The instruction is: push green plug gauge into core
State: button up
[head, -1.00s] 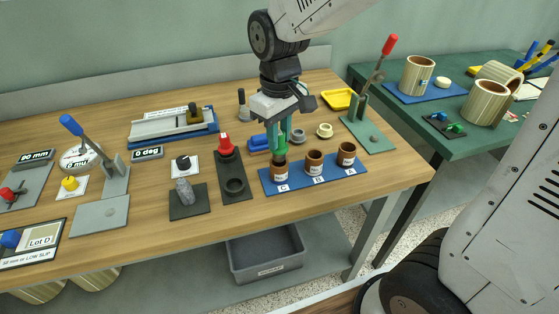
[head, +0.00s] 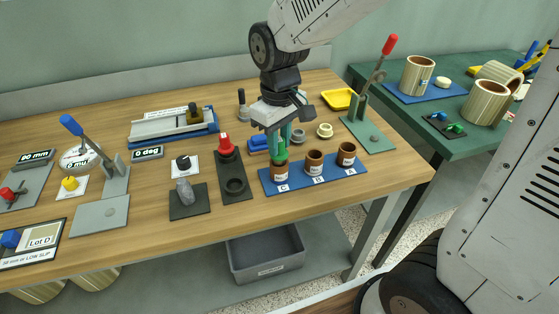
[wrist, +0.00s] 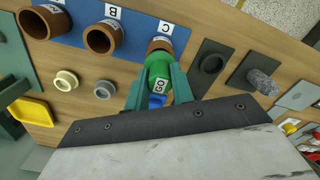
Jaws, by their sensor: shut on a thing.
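My gripper (head: 280,146) is shut on the green plug gauge (wrist: 158,68), which carries a "GO" label and has a blue part below it in the wrist view. The gauge is at the mouth of the brown core marked C (head: 280,171), in line with it; how deep it sits is hidden by the fingers. The core also shows in the wrist view (wrist: 161,44). Cores B (head: 314,161) and A (head: 346,153) stand open and empty-looking beside it on the blue mat (head: 330,176).
A dark plate with a red-topped gauge (head: 226,146) stands left of the mat. A green lever press (head: 370,130) and a yellow tray (head: 338,98) are at the right. The table's front strip is clear.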

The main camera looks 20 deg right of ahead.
jog(key=shift+f, duration=1.1)
dwell(0.4)
jog(key=o, duration=1)
jog(key=shift+o, duration=0.2)
notch_tip(320, 180, up, 8)
jog(key=shift+f, duration=0.1)
jog(key=s+d+r+m, duration=0.1)
jog(key=s+d+m, duration=0.1)
jog(key=s, duration=0.4)
jog(key=s+d+r+m+t, duration=0.1)
jog(key=s+d, duration=0.3)
jog(key=s, duration=0.2)
jog(key=s+d+r+m, duration=0.1)
jog(key=s+d+m, duration=0.1)
jog(key=s+d, duration=0.2)
jog(key=s, duration=0.3)
jog(key=shift+r+m, duration=0.3)
jog(key=shift+r, duration=0.05)
